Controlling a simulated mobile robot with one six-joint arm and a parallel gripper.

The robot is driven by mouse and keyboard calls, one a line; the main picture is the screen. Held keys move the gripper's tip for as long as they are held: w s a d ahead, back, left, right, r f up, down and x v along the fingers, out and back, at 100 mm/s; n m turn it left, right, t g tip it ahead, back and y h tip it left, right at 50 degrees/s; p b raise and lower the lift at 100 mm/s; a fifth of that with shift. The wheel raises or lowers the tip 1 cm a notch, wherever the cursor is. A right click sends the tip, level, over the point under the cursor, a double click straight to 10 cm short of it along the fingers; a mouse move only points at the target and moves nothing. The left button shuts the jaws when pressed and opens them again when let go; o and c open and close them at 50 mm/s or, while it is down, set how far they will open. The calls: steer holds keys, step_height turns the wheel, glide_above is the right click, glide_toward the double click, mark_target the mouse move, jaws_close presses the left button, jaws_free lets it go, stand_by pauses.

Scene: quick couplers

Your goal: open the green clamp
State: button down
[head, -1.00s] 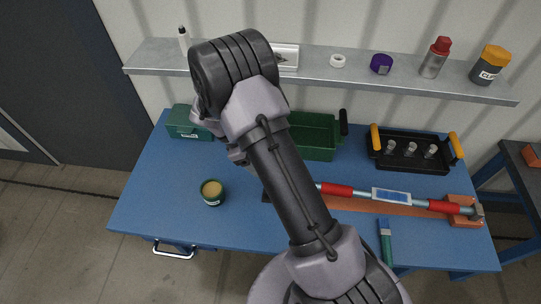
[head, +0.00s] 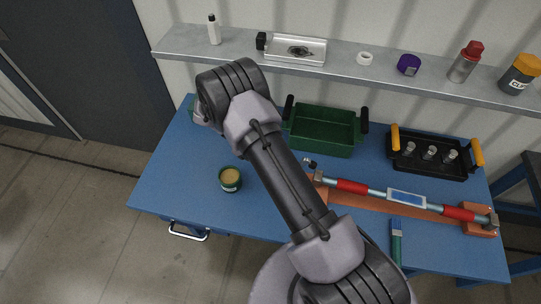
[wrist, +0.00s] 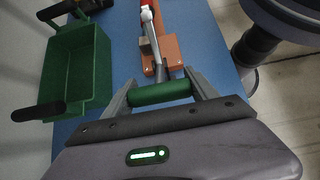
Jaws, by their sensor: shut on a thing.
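In the wrist view my gripper (wrist: 162,92) has its two fingers on either side of a green cylindrical grip (wrist: 160,93) and is shut on it. A grey lever (wrist: 160,62) runs from near this grip toward the orange block (wrist: 171,50) under the pipe; the exact joint is partly hidden. This looks like the green clamp's handle. The pipe (head: 405,197) with red bands rests along the long orange base (head: 375,206).
A green open box (head: 322,130) and a black tray (head: 432,157) with several small fittings stand at the back of the blue table (head: 180,185). A round tin (head: 230,179) stands left, a green-handled brush (head: 396,240) lies front right. A shelf (head: 400,77) runs above.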

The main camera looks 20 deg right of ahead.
steer(key=shift+c, duration=1.2)
jaws_free()
steer(key=shift+a, duration=0.1)
steer(key=p+v, duration=0.3)
steer(key=v, duration=1.4)
steer(key=shift+r, duration=0.2)
